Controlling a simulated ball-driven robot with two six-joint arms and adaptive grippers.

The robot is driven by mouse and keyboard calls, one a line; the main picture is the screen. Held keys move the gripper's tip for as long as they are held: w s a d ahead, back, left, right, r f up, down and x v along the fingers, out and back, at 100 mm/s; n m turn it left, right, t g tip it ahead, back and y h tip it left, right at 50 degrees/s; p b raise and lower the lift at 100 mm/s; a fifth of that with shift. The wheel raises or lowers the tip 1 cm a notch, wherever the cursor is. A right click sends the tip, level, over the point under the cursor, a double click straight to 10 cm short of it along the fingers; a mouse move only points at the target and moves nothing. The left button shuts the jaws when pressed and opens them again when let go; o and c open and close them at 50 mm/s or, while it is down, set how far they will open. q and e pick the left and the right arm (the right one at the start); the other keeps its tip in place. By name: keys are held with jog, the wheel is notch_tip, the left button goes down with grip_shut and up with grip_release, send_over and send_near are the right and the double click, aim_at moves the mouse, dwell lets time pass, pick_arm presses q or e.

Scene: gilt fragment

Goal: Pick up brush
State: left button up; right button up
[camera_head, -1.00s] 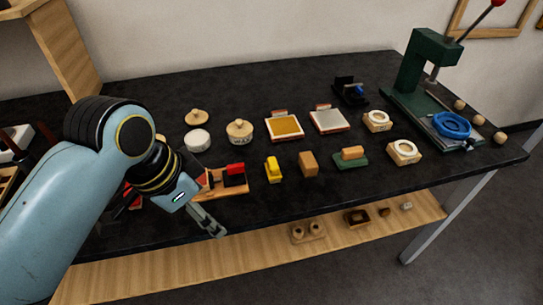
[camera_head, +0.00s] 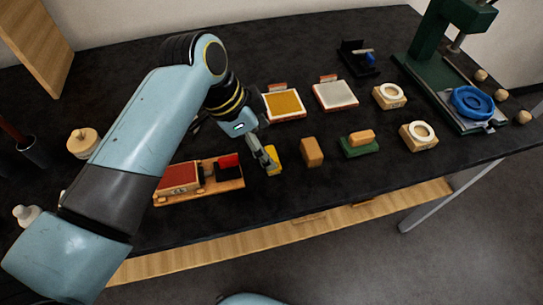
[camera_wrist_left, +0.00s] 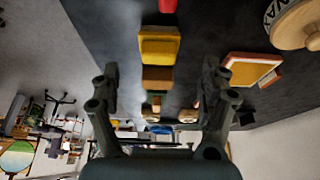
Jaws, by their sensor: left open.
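A small yellow block-like piece (camera_head: 275,160) stands on the black table near its front; I cannot tell for sure whether it is the brush. My left gripper (camera_head: 268,164) is right beside it, at its left, and partly covers it. In the left wrist view the yellow piece (camera_wrist_left: 158,47) shows ahead, between the lines of the two spread fingers (camera_wrist_left: 160,75). The gripper is open with nothing between its fingers. A green-based block with a wooden top (camera_head: 360,144) stands farther right. My right gripper is not in view.
A wooden board (camera_head: 205,196) with red pieces lies left of the gripper. A wooden block (camera_head: 312,152) stands close on the right. Behind are a gold-filled tray (camera_head: 285,104) and a pale tray (camera_head: 335,94). A green press (camera_head: 428,52) stands at the back right.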

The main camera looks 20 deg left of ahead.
aim_at(270, 153)
pick_arm(q)
jog(key=x, duration=0.4)
jog(key=shift+d+f, duration=0.15)
jog(key=shift+f, duration=0.4)
jog(key=shift+c, duration=0.5)
jog(key=c, duration=1.1)
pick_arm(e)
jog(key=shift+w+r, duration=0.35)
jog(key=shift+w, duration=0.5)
